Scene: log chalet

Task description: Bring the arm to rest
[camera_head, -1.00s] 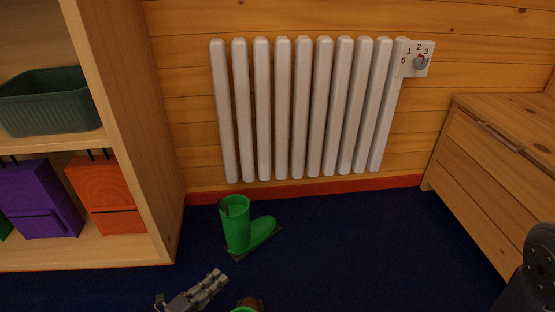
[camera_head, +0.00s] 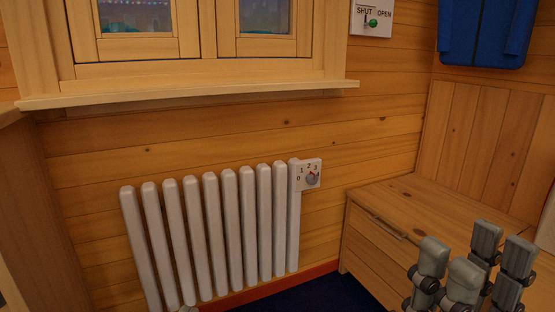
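My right gripper (camera_head: 474,262) stands at the lower right with its grey fingers pointing up. They are spread apart and nothing shows between them. It is in front of the wooden drawer chest and hides part of it. A small grey tip at the bottom edge, below the radiator, looks like my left gripper (camera_head: 187,309). The rest of it is out of the picture, so its fingers cannot be judged.
A white radiator (camera_head: 213,232) with a numbered dial (camera_head: 311,177) is on the log wall. A window sill (camera_head: 190,97) runs above it. The wooden drawer chest (camera_head: 390,205) stands at right, beneath a blue container (camera_head: 483,33). A shut/open switch (camera_head: 371,20) is above.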

